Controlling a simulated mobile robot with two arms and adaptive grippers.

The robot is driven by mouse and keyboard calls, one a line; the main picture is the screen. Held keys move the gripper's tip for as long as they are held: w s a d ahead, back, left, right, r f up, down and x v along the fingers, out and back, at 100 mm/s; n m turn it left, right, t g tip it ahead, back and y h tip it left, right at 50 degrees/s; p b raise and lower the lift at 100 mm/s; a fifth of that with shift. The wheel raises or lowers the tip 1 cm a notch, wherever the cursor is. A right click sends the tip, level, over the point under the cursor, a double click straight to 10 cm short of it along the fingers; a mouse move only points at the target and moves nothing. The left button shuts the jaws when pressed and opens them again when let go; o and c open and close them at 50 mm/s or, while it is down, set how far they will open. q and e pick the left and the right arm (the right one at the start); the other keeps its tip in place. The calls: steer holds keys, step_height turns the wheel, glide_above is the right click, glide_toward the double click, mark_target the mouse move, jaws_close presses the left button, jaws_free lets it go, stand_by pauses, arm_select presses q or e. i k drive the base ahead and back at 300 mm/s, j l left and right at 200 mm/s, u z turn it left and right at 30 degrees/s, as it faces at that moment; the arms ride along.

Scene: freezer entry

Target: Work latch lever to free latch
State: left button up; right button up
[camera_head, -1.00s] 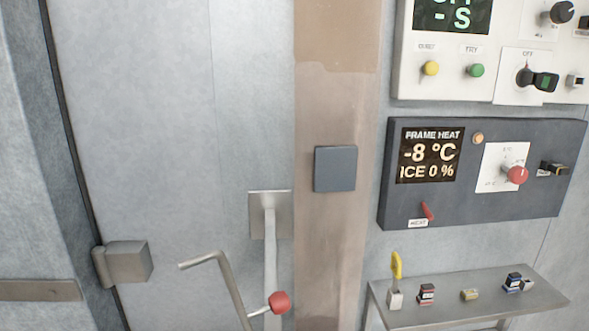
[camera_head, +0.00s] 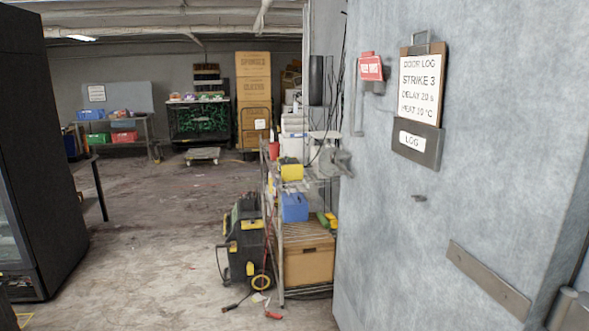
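The latch lever with its red knob is not in the current head view. A frosty grey wall or door panel (camera_head: 390,230) fills the right side. On it hangs a door log clipboard (camera_head: 420,88) reading "STRIKE 3, DELAY 20 s, HEAT 10 °C", above a dark holder marked "LOG" (camera_head: 416,144). A red tag (camera_head: 371,68) hangs to its left. A metal hinge strap (camera_head: 487,279) crosses the panel at lower right. Neither of my grippers shows.
A wire shelf (camera_head: 283,245) holds bins and a cardboard box (camera_head: 307,255). A black and yellow machine (camera_head: 247,240) stands beside it, with cables on the floor. A dark cabinet (camera_head: 35,150) stands at left. Open concrete floor (camera_head: 150,240) lies between them.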

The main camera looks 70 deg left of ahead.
mark_target(337, 163)
steer(key=u, duration=1.95)
steer(key=i+j+z, duration=0.1)
steer(key=i+j, duration=0.7)
steer(key=j, duration=0.15)
steer(key=z, duration=0.05)
